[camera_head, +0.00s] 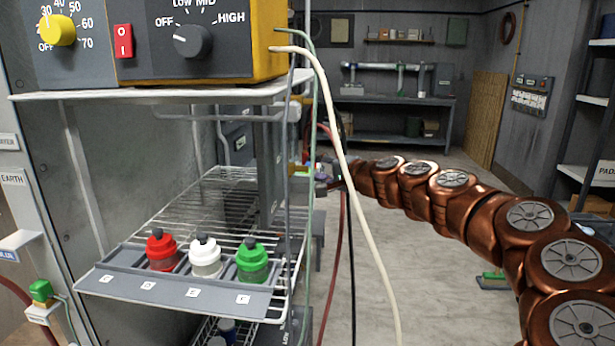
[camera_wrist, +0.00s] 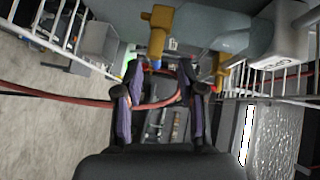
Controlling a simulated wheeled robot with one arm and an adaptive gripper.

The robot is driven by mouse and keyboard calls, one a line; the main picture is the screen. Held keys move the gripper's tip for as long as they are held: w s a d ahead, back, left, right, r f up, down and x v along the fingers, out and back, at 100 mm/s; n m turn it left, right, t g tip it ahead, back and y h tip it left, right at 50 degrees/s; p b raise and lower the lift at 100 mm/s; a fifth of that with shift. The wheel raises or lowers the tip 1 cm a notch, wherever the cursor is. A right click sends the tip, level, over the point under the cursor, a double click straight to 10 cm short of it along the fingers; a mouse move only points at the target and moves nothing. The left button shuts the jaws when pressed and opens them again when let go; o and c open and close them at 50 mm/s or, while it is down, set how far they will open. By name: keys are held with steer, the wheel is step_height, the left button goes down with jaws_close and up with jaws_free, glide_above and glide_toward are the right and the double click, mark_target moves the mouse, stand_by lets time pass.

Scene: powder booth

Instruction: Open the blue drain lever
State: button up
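In the wrist view my gripper (camera_wrist: 158,78) is open, with its two dark, purple-padded fingers apart. A small blue tip (camera_wrist: 156,65) shows just beyond and between the fingertips, under a yellow fitting (camera_wrist: 157,30). It may be the blue drain lever, but its shape is too small to tell. In the head view my gripper is mostly hidden at the far end of my copper arm, behind the hanging hoses.
A red hose (camera_wrist: 60,95) crosses the wrist view by the fingers. In the head view, a wire rack (camera_head: 225,190) and a tray (camera_head: 180,297) with red, white and green-capped jars stand left. A cream hose (camera_head: 350,180) hangs before my arm. Open floor (camera_head: 430,270) lies right.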

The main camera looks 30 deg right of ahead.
mark_target(308, 164)
steer(key=shift+m, duration=0.4)
steer(key=shift+w+d+f, duration=0.25)
steer(key=shift+w, duration=1)
steer(key=shift+w+d+f, duration=0.2)
steer(key=shift+w+d, duration=0.1)
steer(key=shift+w, duration=1)
steer(key=shift+w+d+f, duration=0.25)
steer(key=shift+w, duration=1)
jaws_close()
